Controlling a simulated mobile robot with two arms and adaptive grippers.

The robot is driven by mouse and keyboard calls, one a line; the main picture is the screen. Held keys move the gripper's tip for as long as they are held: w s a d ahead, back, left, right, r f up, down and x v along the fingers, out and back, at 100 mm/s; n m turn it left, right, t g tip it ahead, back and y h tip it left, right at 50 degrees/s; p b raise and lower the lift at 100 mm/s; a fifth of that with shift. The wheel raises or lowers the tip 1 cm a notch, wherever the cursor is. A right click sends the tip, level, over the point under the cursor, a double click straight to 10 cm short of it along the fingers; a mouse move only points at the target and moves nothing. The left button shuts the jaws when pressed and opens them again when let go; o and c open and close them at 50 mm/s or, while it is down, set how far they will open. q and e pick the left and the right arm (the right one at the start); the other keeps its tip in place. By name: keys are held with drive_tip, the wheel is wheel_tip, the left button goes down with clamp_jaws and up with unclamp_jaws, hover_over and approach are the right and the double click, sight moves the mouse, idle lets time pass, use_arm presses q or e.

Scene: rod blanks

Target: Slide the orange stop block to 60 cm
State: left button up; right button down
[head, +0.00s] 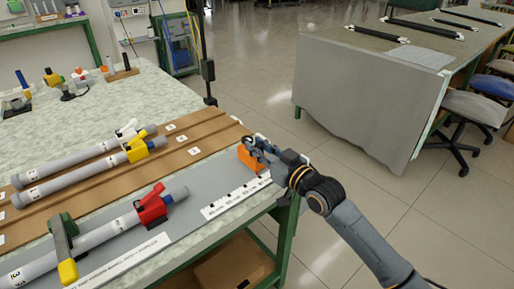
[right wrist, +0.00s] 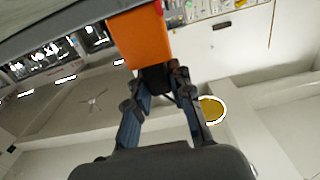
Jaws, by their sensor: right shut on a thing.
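The orange stop block (head: 249,158) sits at the right end of the grey strip on the near bench, beside the white scale label (head: 236,196). The scale's printed figures are too small to read surely. My right gripper (head: 259,148) is at the block, its arm coming in from the lower right. In the right wrist view the orange block (right wrist: 141,38) rises above the fingertips, and the gripper (right wrist: 158,82) is shut on a dark part at the block's lower end. My left gripper is not in view.
Grey rods with a red clamp (head: 151,207) and a yellow clamp (head: 137,150) lie along the near bench (head: 110,103). A green clamp with a yellow end (head: 63,238) stands at lower left. A covered table (head: 365,95) and chairs are across the open floor.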

drive_tip(key=c, duration=1.2)
unclamp_jaws()
drive_tip(key=shift+o, duration=0.2)
drive_tip(key=shift+s+d, duration=0.1)
drive_tip(key=shift+s, duration=0.05)
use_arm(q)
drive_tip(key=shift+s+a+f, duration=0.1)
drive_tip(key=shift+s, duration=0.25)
use_arm(e)
drive_tip(key=v, duration=1.1)
drive_tip(key=shift+s+d, duration=0.2)
drive_tip(key=shift+s, duration=0.05)
